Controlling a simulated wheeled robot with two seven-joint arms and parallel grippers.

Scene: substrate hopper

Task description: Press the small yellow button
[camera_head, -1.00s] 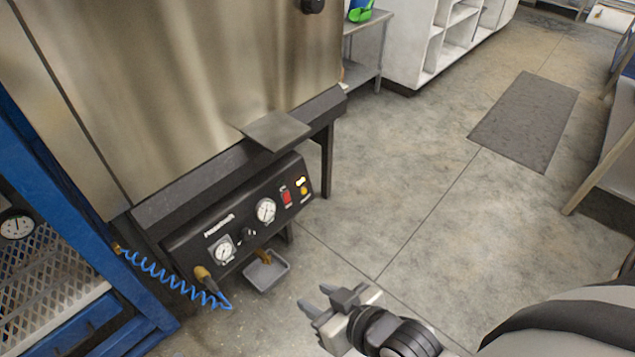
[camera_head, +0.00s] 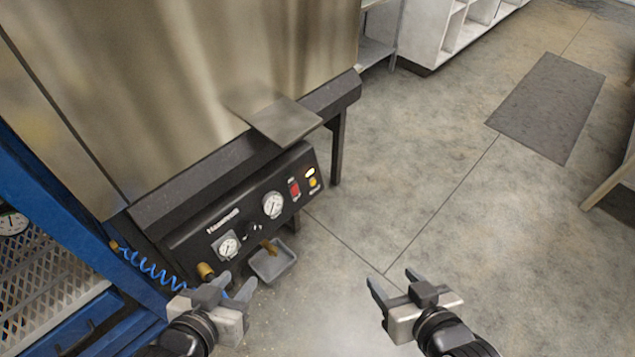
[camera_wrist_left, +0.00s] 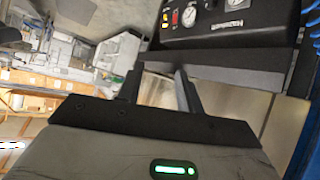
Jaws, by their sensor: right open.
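The small yellow button (camera_head: 313,182) is at the right end of the black control panel (camera_head: 190,239), below a small pale lit lamp (camera_head: 310,172) and right of a red switch (camera_head: 294,188). My left gripper (camera_head: 236,282) is open and empty, in front of the panel's lower left, well left of and below the button in the picture. In the left wrist view its fingers (camera_wrist_left: 157,78) are apart, with part of the panel (camera_wrist_left: 225,30) beyond them. My right gripper (camera_head: 391,278) is open and empty over the floor, right of and below the button.
A metal plate (camera_head: 283,122) juts out above the panel. A small grey tray (camera_head: 272,262) sits below it. A coiled blue hose (camera_head: 150,268) and a blue frame (camera_head: 62,228) are at the left. The floor right of the panel is clear, with a dark mat (camera_head: 550,105) farther off.

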